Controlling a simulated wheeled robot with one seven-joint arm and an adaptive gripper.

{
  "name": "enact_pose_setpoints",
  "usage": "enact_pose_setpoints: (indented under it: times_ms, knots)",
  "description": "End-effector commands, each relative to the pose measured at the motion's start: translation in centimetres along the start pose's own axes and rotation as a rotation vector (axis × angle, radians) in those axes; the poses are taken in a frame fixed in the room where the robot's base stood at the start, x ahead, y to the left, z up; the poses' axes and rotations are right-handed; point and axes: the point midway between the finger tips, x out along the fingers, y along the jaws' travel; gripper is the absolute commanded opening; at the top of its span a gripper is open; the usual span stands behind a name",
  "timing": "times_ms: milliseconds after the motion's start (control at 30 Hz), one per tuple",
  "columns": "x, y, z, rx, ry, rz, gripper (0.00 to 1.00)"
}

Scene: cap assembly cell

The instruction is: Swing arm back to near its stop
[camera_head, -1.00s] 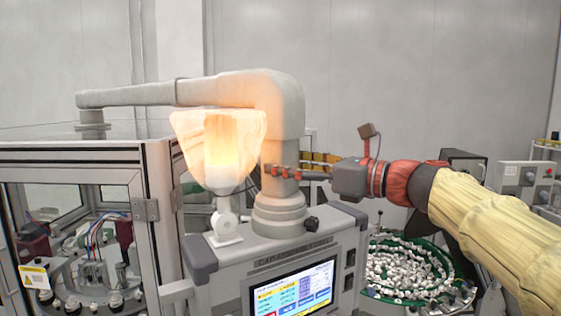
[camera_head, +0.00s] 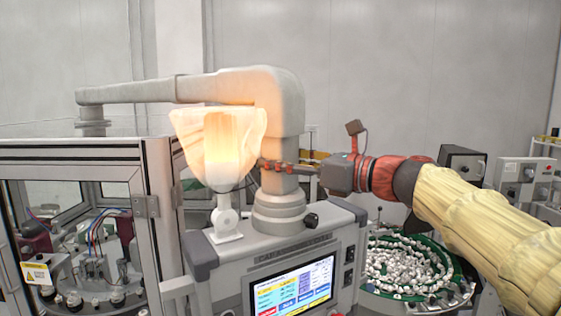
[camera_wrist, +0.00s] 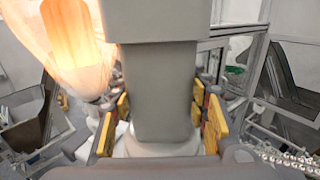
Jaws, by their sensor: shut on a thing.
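The grey swing arm (camera_head: 150,93) runs level from an elbow at the top of its thick upright column out over the glazed enclosure at the left. Its column (camera_head: 277,187) stands on a round stepped base (camera_head: 279,212) on the grey console. My gripper (camera_head: 277,165) reaches in from the right at mid-column height. In the wrist view the column (camera_wrist: 162,95) stands between my two fingers, which have yellow pads, one on each side, and my gripper is shut on it. The far finger is partly hidden in the head view.
A glowing lamp with a pale shade (camera_head: 218,145) stands just left of the column, close to my fingers. The glazed enclosure (camera_head: 150,190) is at the left. A lit touchscreen (camera_head: 293,287) is below. A green-rimmed bowl of small white parts (camera_head: 410,265) lies under my forearm.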

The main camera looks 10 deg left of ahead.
Motion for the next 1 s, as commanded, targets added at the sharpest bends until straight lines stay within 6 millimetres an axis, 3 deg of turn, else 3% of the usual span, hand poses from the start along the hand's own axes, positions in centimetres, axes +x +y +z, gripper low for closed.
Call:
enact_pose_setpoints:
  times_ms: [633, 733, 867, 1000]
  knots:
    - [0.0, 0.0, 0.0, 0.0, 0.0, -0.001, 0.0]
    - [0.0, -0.2, 0.0, 0.001, 0.001, -0.001, 0.0]
    - [0.3, -1.9, 0.3, 0.003, 0.002, -0.004, 0.0]
    - [0.6, -5.4, 0.9, 0.001, 0.0, -0.008, 0.0]
